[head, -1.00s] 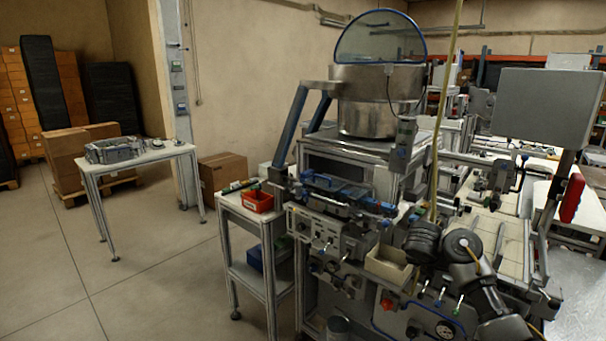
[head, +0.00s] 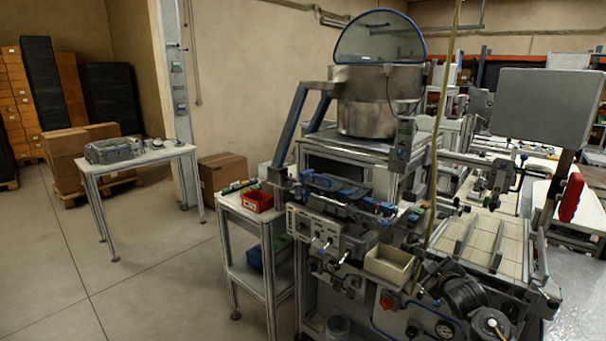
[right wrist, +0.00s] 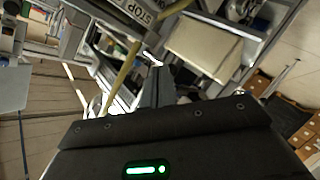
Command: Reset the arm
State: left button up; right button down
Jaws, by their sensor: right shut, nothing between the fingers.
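My right arm (head: 465,295) shows low at the right in the head view, in front of the machine's lower panel. It is folded, with its dark round joints near the bottom edge. In the right wrist view my right gripper (right wrist: 157,76) is shut, with its narrow grey fingers together and nothing between them. The fingers point towards the machine front and seem apart from it. My left arm and left gripper are not in view.
A machine with a metal bowl (head: 378,105) fills the centre. A beige bin (head: 388,266) hangs on its front, close to my right arm. A red bin (head: 257,200) sits on a side cart. A hanging yellow cable (head: 441,150) passes near the arm.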

notch_tip(320, 180, up, 7)
jog(key=d+m+t+h, duration=0.1)
jog(key=d+m+t, duration=0.1)
jog(key=m+t, duration=0.25)
jog(key=s+a+f+m+g, duration=0.1)
jog(key=s+f+g, duration=0.15)
jog(key=f, duration=0.95)
jog(key=s+a+f+m+g, duration=0.15)
jog(key=s+f, duration=0.25)
jog(key=f, duration=0.9)
jog(key=s+a+f+g, duration=0.3)
jog(key=s+f+g, duration=0.3)
jog(key=s+f, duration=1.6)
jog(key=s+a+f+g, duration=0.2)
jog(key=s+f, duration=0.4)
jog(key=s, duration=0.7)
jog(key=s+a+f+g, duration=0.2)
jog(key=s+f, duration=0.4)
jog(key=s, duration=0.8)
jog(key=s+a+f+g+y, duration=0.1)
jog(key=s+a+f+g, duration=0.2)
jog(key=s, duration=1.1)
notch_tip(320, 180, down, 3)
jog(key=shift+s+f+g, duration=0.1)
jog(key=shift+s+g, duration=0.15)
jog(key=shift+g, duration=0.4)
